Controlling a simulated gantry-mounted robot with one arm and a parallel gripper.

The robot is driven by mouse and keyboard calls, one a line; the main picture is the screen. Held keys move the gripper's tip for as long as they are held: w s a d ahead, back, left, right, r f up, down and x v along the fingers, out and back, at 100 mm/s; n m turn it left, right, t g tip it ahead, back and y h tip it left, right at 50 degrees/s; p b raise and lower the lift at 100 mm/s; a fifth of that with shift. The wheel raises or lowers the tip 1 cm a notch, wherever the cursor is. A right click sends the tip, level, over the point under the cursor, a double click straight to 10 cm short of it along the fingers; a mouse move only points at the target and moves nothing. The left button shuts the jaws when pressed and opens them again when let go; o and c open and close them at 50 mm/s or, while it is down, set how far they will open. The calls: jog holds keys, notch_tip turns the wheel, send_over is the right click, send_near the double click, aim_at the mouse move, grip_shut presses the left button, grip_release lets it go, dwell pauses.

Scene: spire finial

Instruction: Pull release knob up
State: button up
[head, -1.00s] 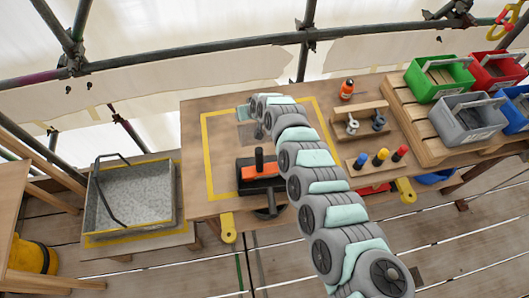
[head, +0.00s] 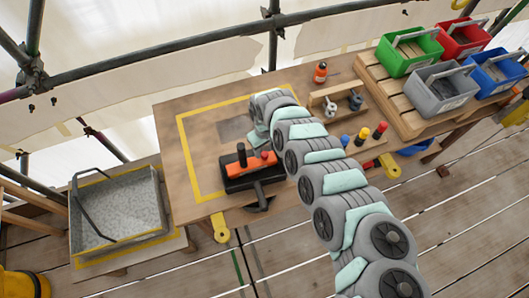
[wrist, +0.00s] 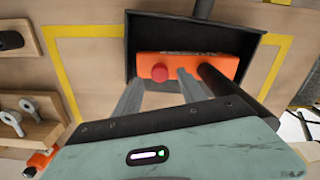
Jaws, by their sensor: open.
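The release knob appears to be the small red knob (wrist: 160,73) on an orange block (wrist: 205,65) in a black tray (wrist: 131,45). In the head view the red knob (head: 264,155) and orange block (head: 235,168) are at the yellow frame's near side. My gripper (wrist: 160,79) is open. In the wrist view its two grey fingers lie either side of the knob in the picture; I cannot tell whether they touch it or how far above it they are. A black upright post (head: 241,154) stands on the block, right of my fingers in the wrist view (wrist: 225,85).
A wooden rack with grey fittings (head: 335,105) and a row of coloured knobs (head: 363,136) stand right of my arm. An orange bottle (head: 320,72) is behind. Coloured bins (head: 410,52) stand far right. A grey tray (head: 118,208) is at left.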

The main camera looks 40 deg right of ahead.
aim_at(265, 154)
jog(key=shift+f, duration=1.55)
jog(key=shift+c, duration=0.6)
grip_shut()
